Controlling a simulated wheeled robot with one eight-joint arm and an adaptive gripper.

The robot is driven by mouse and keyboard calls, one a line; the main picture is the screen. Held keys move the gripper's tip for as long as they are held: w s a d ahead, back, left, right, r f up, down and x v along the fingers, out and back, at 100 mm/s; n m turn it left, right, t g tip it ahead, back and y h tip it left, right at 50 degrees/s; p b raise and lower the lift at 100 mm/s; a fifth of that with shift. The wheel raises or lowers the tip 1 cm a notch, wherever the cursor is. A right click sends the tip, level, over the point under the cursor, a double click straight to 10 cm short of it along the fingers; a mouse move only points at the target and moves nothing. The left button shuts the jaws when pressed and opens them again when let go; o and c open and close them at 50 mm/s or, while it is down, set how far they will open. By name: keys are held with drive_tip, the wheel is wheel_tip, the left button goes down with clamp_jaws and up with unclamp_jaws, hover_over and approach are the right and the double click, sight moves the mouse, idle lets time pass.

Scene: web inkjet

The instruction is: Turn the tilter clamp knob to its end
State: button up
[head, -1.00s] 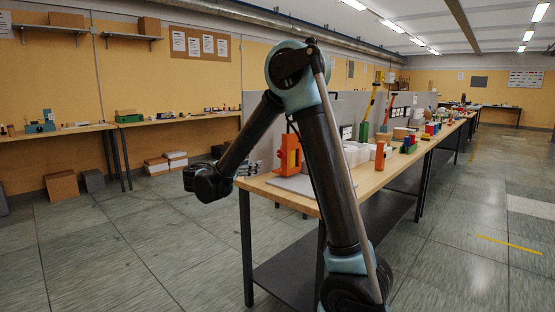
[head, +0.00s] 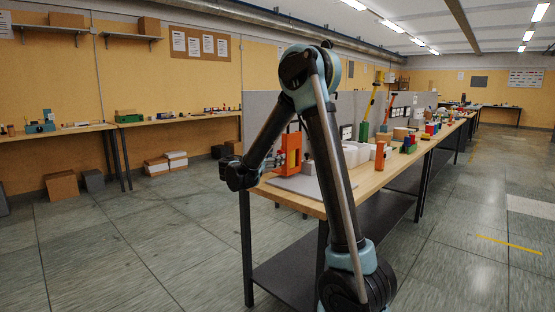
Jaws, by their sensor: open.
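My gripper (head: 268,162) is small in the head view, at the near left end of the long workbench, beyond my dark wrist (head: 238,173). It is open, and I see nothing between its fingers. An orange upright device (head: 291,150) with a dark slot stands on the bench just right of my gripper; it may be the tilter. I cannot make out a clamp knob on it. The gripper looks close to the device's left side, but I cannot tell whether they touch. My raised arm hides part of the bench to the right of the device.
A grey flat plate (head: 295,186) lies at the bench's near end. White boxes (head: 356,154) and an orange post (head: 380,155) stand farther right. A grey partition (head: 262,108) runs behind.

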drive_tip(key=shift+x, duration=1.45)
drive_tip(key=c, duration=1.1)
